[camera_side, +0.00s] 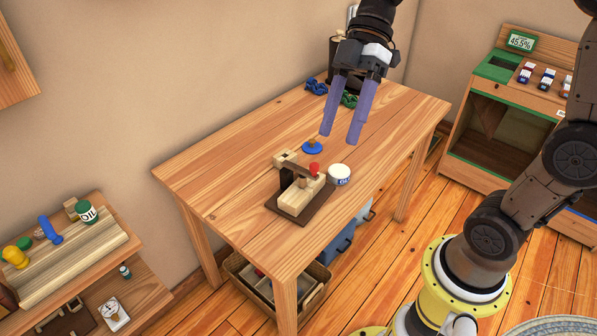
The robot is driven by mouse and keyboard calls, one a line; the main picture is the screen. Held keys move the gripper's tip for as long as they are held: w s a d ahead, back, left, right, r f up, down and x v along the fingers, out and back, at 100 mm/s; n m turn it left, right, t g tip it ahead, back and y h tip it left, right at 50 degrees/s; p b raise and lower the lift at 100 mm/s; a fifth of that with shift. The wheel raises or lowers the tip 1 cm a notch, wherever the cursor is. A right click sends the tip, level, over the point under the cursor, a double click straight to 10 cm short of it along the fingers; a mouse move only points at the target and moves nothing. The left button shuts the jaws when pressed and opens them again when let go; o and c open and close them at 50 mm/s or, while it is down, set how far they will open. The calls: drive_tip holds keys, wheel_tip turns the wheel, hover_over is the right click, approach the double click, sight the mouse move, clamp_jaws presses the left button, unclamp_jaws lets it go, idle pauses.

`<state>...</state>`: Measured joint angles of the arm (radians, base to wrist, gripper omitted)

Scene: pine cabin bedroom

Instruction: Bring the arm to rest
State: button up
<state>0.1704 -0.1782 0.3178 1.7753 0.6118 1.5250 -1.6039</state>
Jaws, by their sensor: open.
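My gripper (342,122) hangs over the wooden table (220,180), pointing down. Its two purple fingers are apart with nothing between them. In this view the fingertips appear a little above and right of a blue disc-shaped item (312,148) on the table; their exact height over the table is hard to tell.
On the table are a wooden block device (300,196) with a red knob, a white round container (339,174), and blue (316,87) and green (349,100) items at the back. A cabinet (500,130) stands at right.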

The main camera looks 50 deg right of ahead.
drive_tip(key=s+d+f+m+t+h, duration=0.1)
drive_tip(key=s+d+m+t+h, duration=0.15)
drive_tip(key=s, duration=0.25)
drive_tip(key=s+d+m+t+h, duration=0.1)
drive_tip(key=s+m+t+h, duration=0.1)
drive_tip(key=s+m, duration=0.3)
drive_tip(key=d+f+m+t+h, duration=0.1)
drive_tip(key=m, duration=0.1)
drive_tip(key=d+f+m+h, duration=0.1)
drive_tip(key=d+m, duration=0.1)
drive_tip(key=m, duration=0.1)
drive_tip(key=d+f+m+t+h, duration=0.1)
drive_tip(key=m, duration=0.1)
drive_tip(key=shift+s+d+f+m+t, duration=0.2)
drive_tip(key=shift+s+d+m+t, duration=0.05)
drive_tip(key=shift+s+d+t, duration=0.1)
